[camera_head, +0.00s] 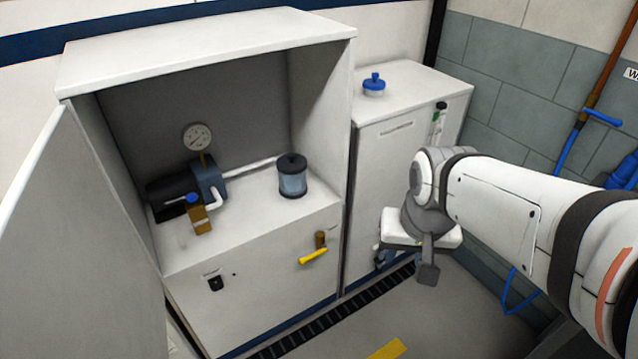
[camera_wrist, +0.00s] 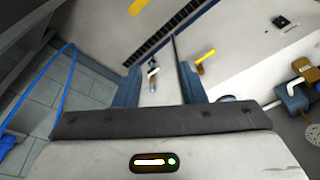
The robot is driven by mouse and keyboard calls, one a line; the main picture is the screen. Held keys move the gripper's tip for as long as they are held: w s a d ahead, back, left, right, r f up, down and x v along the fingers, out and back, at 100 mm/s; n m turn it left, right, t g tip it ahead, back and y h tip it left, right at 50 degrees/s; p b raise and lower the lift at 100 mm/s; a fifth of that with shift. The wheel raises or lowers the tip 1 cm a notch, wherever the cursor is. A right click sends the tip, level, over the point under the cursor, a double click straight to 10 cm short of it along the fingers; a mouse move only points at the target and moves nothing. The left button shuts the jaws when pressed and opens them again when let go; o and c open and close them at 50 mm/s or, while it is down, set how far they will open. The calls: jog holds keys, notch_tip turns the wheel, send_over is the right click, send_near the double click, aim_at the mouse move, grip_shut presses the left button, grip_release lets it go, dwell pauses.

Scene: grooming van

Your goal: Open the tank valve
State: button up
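A yellow lever (camera_head: 313,256) on a brown fitting sticks out from the front of the open cabinet. It also shows in the wrist view (camera_wrist: 205,59), right of the fingers. A small fitting with a pale handle (camera_head: 379,257) is low on the neighbouring white unit, partly hidden by my gripper in the head view. In the wrist view this pale handle (camera_wrist: 152,73) appears between the fingers, apart from them. I cannot tell which one is the tank valve. My gripper (camera_wrist: 157,76) is open and empty. In the head view my gripper (camera_head: 428,270) hangs before the white unit.
The open cabinet (camera_head: 190,262) holds a pump with a gauge (camera_head: 197,137) and a dark-lidded canister (camera_head: 292,176). Its door (camera_head: 85,250) stands open at left. The white unit (camera_head: 385,150) has a blue cap (camera_head: 374,84) on top. A blue hose (camera_wrist: 62,85) is at left in the wrist view.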

jog(key=w+a+f+m+b, duration=0.4)
jog(key=w+f, duration=0.3)
jog(key=w, duration=0.4)
jog(key=m+y+b, duration=0.1)
jog(key=m+b, duration=0.5)
jog(key=b, duration=0.4)
send_near(311, 256)
jog(key=shift+g, duration=0.4)
jog(key=f, duration=0.2)
jog(key=w+f, duration=0.1)
jog(key=f, duration=0.1)
jog(key=w+f+b, duration=0.1)
jog(key=f, duration=0.2)
jog(key=shift+a, duration=0.4)
jog(key=shift+w+a+f, duration=0.1)
jog(key=shift+f, duration=0.4)
jog(key=shift+c, duration=0.6)
grip_shut()
jog(key=shift+r, duration=0.1)
